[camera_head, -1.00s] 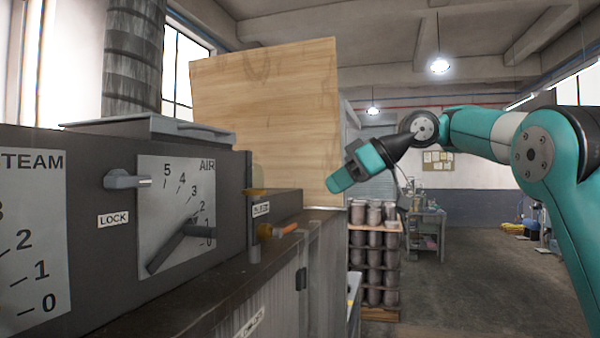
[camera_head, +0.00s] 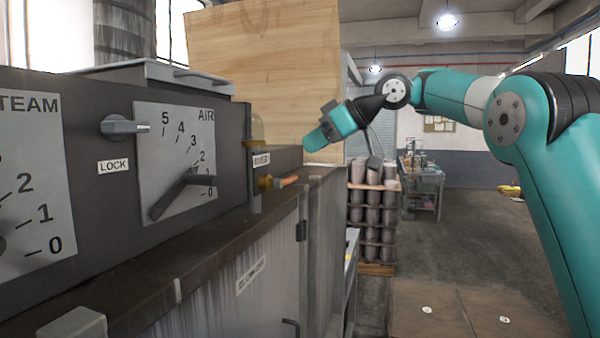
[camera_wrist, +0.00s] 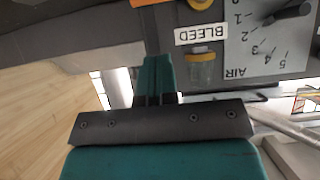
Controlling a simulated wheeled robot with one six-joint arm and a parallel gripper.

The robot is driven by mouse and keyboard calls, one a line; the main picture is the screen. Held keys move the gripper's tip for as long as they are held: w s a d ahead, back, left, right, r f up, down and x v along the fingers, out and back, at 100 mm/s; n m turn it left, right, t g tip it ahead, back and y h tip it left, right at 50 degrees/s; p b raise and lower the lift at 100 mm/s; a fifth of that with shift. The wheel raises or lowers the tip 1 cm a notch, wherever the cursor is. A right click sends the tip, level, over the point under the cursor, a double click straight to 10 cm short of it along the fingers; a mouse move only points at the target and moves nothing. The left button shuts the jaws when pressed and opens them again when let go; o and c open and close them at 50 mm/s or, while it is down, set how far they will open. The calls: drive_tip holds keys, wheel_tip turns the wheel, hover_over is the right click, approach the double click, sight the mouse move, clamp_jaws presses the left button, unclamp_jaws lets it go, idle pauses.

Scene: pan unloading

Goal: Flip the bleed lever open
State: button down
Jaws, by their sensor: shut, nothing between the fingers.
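The bleed lever (camera_head: 287,181) is a short orange handle on a brass valve (camera_head: 264,183) at the right end of the dark control panel. It points right and slightly up in the head view. Its orange grip (camera_wrist: 150,2) is cut off by the top edge of the wrist view, beside the BLEED label (camera_wrist: 200,33). My gripper (camera_head: 312,140) is shut and empty, above and right of the lever in the head view, apart from it. The teal fingers (camera_wrist: 155,65) also show in the wrist view, pointing toward the lever's side.
A dark ledge (camera_head: 170,265) runs below the panel. A large wooden board (camera_head: 265,70) stands behind. Open floor lies right.

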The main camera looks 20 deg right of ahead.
sight(288, 180)
wheel_tip(288, 180, down, 5)
drive_tip(key=w+a, duration=0.2)
drive_tip(key=shift+a+f, duration=0.15)
